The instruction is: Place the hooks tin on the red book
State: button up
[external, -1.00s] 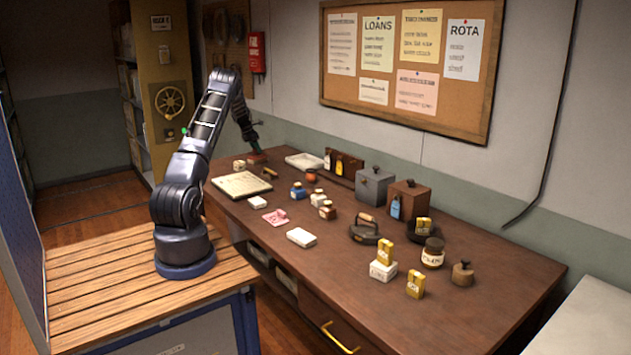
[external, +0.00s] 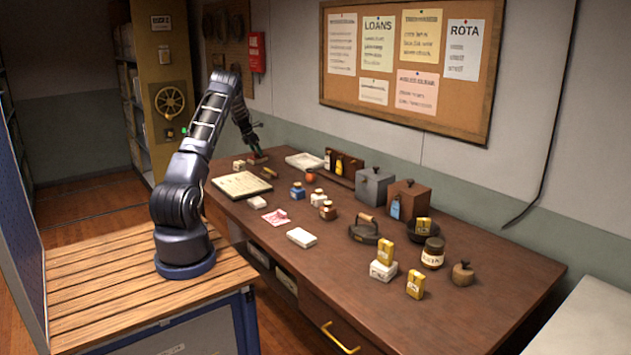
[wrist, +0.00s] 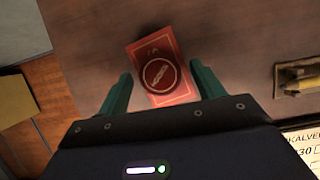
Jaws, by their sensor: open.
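The red book (wrist: 177,52) lies flat on the table, below my gripper in the wrist view. A round dark tin (wrist: 160,75) with a pale ring and a hook-like mark on its lid, seemingly the hooks tin, rests on the book near its middle. My gripper (wrist: 161,70) is open, with one green finger on each side of the tin and apart from it. In the external view my gripper (external: 257,147) is just above the book (external: 258,160) at the table's far left end. The tin is too small to make out clearly there.
An open ledger (external: 242,185) lies nearer the front. A white tray (external: 304,161) lies to the right. A brass-coloured piece (wrist: 300,77) sits right of the book in the wrist view. Jars (external: 327,211), boxes and tins fill the middle and right of the table.

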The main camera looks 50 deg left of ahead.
jog(key=v, duration=1.2)
jog(key=s+d+r+m, duration=0.1)
jog(key=d+r+m, duration=0.4)
jog(key=d, duration=0.6)
jog(key=d+r+m+h, duration=0.1)
jog(key=d+r+m, duration=0.3)
jog(key=d+r, duration=0.55)
jog(key=s+d+r+m, duration=0.1)
jog(key=d+r+m, duration=0.35)
jog(key=d, duration=0.85)
jog(key=s+d+r+m, duration=0.3)
jog(key=s+d+m, duration=0.15)
jog(key=d, duration=0.45)
jog(key=s+d+r+m, duration=0.2)
jog(key=s+d+m, duration=0.3)
jog(key=d, duration=0.5)
jog(key=s+d+f+m, duration=0.3)
jog(key=s+d+m, duration=0.3)
jog(key=s, duration=0.6)
jog(key=s+d+f+m+y, duration=0.1)
jog(key=s+d+f+m, duration=0.2)
jog(key=s+d+m, duration=0.4)
jog(key=s+d, duration=0.3)
jog(key=s, duration=0.2)
jog(key=shift+s+d, duration=0.25)
